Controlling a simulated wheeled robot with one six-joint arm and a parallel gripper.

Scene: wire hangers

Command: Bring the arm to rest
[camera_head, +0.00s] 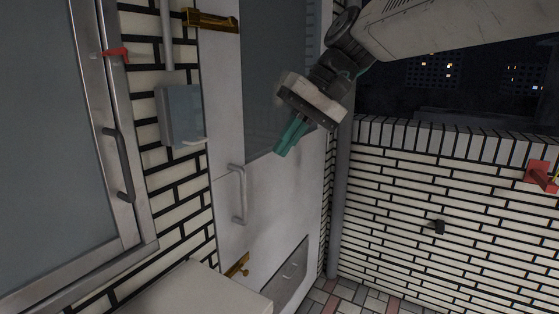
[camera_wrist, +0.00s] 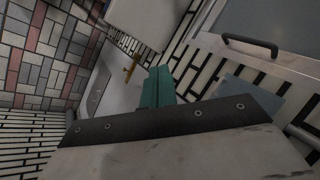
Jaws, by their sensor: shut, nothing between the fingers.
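My gripper (camera_head: 290,137) hangs from my raised arm in the upper middle of the head view. Its teal fingers are together and point down and to the left, with nothing held. They are in front of a white door panel in the picture; I cannot tell how far off it is. In the wrist view the teal fingers (camera_wrist: 158,86) also show closed and empty. No wire hanger can be made out in either view.
A white door (camera_head: 268,190) with a handle stands behind the gripper. A metal-framed glass door (camera_head: 50,130) is at left. A small grey box (camera_head: 182,115) hangs on the brick wall. A red fixture (camera_head: 541,176) is on the right wall. A white surface (camera_head: 210,292) is below.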

